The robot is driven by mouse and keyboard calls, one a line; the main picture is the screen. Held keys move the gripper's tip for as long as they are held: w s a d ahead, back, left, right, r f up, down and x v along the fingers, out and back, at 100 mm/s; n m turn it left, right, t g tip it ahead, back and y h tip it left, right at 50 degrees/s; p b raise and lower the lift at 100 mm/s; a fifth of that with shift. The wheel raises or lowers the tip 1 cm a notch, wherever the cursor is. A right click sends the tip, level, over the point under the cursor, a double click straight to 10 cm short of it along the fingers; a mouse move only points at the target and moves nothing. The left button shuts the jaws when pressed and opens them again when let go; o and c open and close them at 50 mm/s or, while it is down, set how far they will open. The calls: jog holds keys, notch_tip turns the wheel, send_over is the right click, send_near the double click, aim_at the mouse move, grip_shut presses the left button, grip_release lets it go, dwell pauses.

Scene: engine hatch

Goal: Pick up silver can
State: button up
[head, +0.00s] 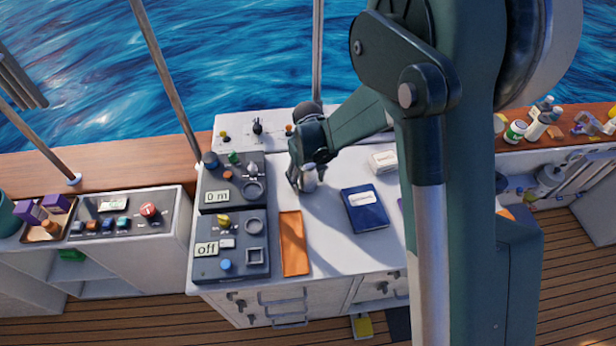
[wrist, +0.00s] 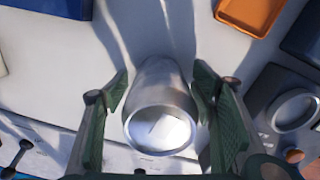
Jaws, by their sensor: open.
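The silver can (wrist: 160,115) stands on the white counter (head: 335,230), seen from above in the wrist view.
Dark control panels (head: 230,245) stand left of my gripper. An orange tray (head: 293,243) lies in front of it and a blue book (head: 365,209) to its right. A white box (head: 384,161) lies farther right. Counter between them is clear.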

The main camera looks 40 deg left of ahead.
aim_at(309, 174)
jog(key=shift+c, duration=0.6)
jog(key=c, duration=0.7)
jog(key=shift+r, duration=0.1)
jog(key=shift+r, duration=4.9)
